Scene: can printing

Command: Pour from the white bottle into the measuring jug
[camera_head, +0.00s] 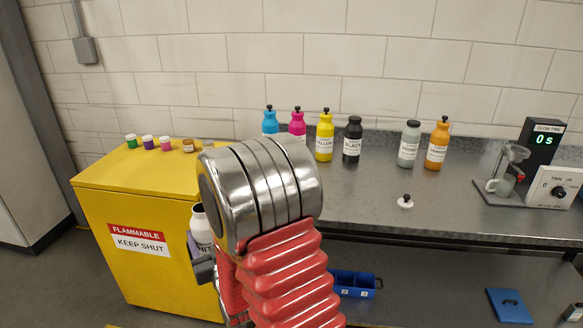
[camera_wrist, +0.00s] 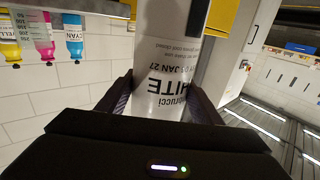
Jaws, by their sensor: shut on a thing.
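The white bottle (camera_head: 202,228) shows beside my arm in the head view, in front of the yellow cabinet. Its dark mouth is uncapped and faces up, and it looks about upright. My gripper (camera_head: 205,266) is shut around its body. In the wrist view, which is upside down, the bottle (camera_wrist: 172,75) stands between the two fingers of my gripper (camera_wrist: 162,98), its label readable. White graduation marks of what looks like the clear measuring jug (camera_wrist: 33,42) show at the upper left there, apart from the bottle. In the head view my arm seems to hide the jug.
Blue, magenta, yellow (camera_head: 324,140), black (camera_head: 352,142), grey (camera_head: 409,146) and orange bottles (camera_head: 437,147) stand along the wall. A white cap (camera_head: 405,202) lies on the grey bench (camera_head: 450,215). Small jars (camera_head: 165,143) stand on the yellow cabinet (camera_head: 110,185). A flow-time stand (camera_head: 541,143) is at right.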

